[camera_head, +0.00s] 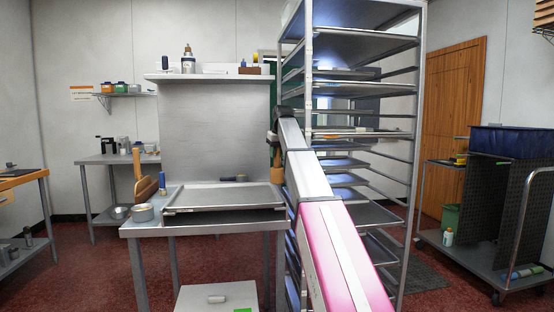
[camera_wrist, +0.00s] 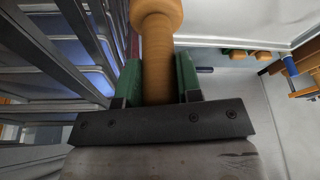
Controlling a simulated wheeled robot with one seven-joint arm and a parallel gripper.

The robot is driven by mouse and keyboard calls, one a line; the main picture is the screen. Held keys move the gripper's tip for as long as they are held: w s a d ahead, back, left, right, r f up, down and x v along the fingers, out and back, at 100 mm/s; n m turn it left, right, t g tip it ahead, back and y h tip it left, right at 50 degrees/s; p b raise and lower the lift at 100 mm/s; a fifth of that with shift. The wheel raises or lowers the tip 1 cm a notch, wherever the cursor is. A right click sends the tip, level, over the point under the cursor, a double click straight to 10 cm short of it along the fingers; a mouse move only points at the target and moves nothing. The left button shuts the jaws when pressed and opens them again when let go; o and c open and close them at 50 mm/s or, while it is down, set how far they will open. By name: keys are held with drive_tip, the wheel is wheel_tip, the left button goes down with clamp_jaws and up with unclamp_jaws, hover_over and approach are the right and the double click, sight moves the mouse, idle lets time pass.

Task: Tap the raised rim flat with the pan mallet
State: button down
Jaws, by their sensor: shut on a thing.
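My gripper (camera_wrist: 158,75) is shut on a wooden handle (camera_wrist: 157,50), with a green finger on each side; I take this to be the pan mallet. In the head view the gripper (camera_head: 274,145) is high beside the rack, right of the pan, and a wooden part of the mallet (camera_head: 276,158) shows under it. The mallet's head cannot be made out clearly. The sheet pan (camera_head: 225,196) lies on the steel table, below and left of the gripper, apart from the mallet. Its rim shows as a thin edge; I cannot tell which part is raised.
A tall tray rack (camera_head: 415,120) stands close on the right, partly behind my arm. A dark-handled item (camera_head: 233,178) lies behind the pan. Above the pan is clear.

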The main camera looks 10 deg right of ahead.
drive_tip(key=shift+r, duration=1.05)
drive_tip(key=shift+r, duration=2.9)
drive_tip(key=shift+s, duration=0.1)
